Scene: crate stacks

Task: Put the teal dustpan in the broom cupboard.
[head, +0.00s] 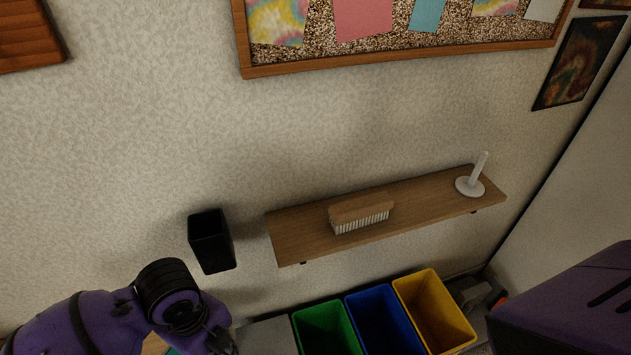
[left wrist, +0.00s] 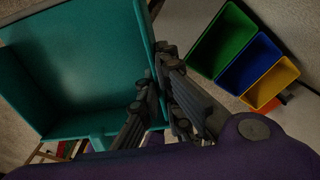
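The teal dustpan (left wrist: 85,65) fills the left half of the left wrist view, its pan side facing the camera. The fingers of my left gripper (left wrist: 161,88) lie on either side of its near right wall and appear closed on it. In the head view my left gripper (head: 222,342) is at the bottom edge, left of the bins, with only a sliver of teal beside it. My right gripper is out of view. I cannot make out the broom cupboard in either view.
Green (head: 325,312), blue (head: 362,298) and yellow (head: 410,285) bins stand below a wall shelf (head: 420,215). The shelf holds a brush (head: 361,214) and a white upright holder (head: 473,183). A black box (head: 211,241) is on the wall. A pale panel (head: 585,175) stands at right.

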